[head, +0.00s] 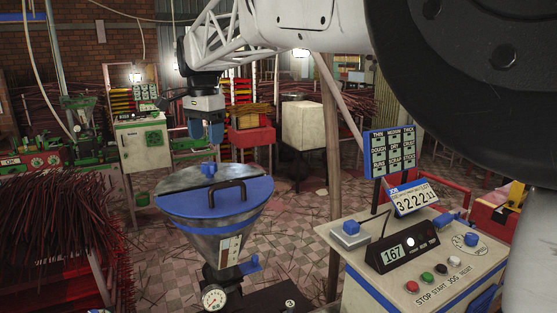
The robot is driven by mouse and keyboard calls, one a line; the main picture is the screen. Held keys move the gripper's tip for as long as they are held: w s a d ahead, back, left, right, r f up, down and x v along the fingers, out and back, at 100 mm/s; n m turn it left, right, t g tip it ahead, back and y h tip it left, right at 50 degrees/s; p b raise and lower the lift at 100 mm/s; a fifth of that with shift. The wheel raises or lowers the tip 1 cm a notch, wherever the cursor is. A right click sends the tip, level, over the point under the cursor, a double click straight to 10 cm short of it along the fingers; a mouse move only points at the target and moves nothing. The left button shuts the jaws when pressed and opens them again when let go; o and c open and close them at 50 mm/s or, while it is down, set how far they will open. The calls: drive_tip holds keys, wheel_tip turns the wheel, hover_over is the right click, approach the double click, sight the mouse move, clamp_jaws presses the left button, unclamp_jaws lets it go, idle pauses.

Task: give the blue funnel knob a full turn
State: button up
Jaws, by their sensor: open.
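The funnel (205,234) is a metal cone with a blue lid (178,181) and stands front left of centre. A blue lever-like piece (250,265) sticks out at the funnel's lower right side. My gripper (207,140) points down with blue fingers, open and empty.
A control desk (375,277) with coloured buttons, a display and another blue knob (471,239) stands at the right. A sign board (393,150) rises behind it. Dark red incense sticks (55,225) fill the left. A wooden post (333,200) stands right of the funnel.

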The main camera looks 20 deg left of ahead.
sight(209, 164)
drive_tip(key=n, duration=0.6)
drive_tip(key=shift+n, duration=0.4)
drive_tip(key=n, duration=1.3)
drive_tip(key=shift+r+n, duration=0.1)
drive_tip(key=shift+n, duration=0.2)
drive_tip(key=n, duration=0.6)
drive_tip(key=shift+d, duration=0.1)
drive_tip(key=shift+f, duration=3.9)
drive_tip(key=c, duration=0.9)
